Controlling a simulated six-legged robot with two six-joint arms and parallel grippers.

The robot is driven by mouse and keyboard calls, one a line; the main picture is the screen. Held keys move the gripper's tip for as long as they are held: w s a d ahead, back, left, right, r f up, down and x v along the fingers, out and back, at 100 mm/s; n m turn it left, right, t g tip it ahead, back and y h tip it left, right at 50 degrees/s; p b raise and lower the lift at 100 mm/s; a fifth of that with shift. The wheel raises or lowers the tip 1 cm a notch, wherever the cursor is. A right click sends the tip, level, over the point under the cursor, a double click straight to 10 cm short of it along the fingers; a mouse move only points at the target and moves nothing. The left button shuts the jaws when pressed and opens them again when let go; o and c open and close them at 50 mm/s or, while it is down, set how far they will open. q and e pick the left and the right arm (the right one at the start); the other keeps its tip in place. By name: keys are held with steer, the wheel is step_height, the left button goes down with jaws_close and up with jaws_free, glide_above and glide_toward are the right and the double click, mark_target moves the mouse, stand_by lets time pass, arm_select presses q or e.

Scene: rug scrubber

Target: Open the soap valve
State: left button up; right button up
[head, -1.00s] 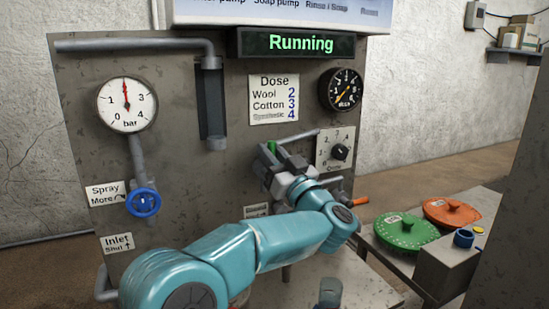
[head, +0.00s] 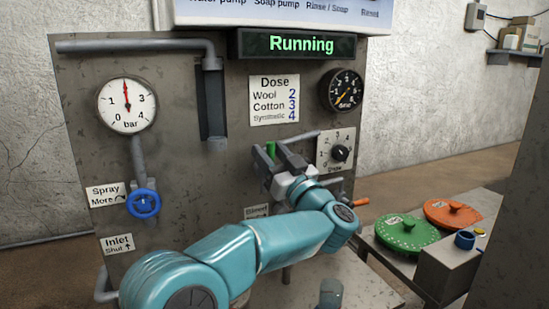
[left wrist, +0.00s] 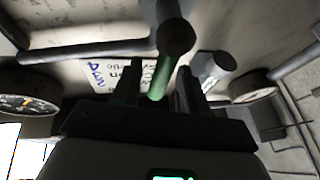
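A green handle (head: 270,149), which I take for the soap valve, sticks out from the grey panel (head: 185,185) below the dose card. My left gripper (head: 271,153) is at this handle, one finger on each side of it. In the left wrist view the green handle (left wrist: 159,80) stands between the two dark fingers (left wrist: 157,88), with a gap visible on its left side. The fingers look open around it; whether the right finger touches it I cannot tell. The valve's base is partly hidden by my gripper. My right gripper is not in view.
Close by are a selector dial (head: 340,153), a pipe running to it, and an orange-tipped lever (head: 361,202). A blue handwheel (head: 143,203) sits at the left. Green (head: 404,235) and orange (head: 453,213) discs lie on a bench at right. The display (head: 300,44) reads "Running".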

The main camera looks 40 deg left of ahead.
arm_select(q)
steer(key=v, duration=1.6)
steer(key=shift+b, duration=0.35)
steer(key=b+v, duration=0.9)
steer(key=b, duration=0.4)
steer(key=shift+d+f, duration=0.1)
steer(key=shift+f, duration=0.05)
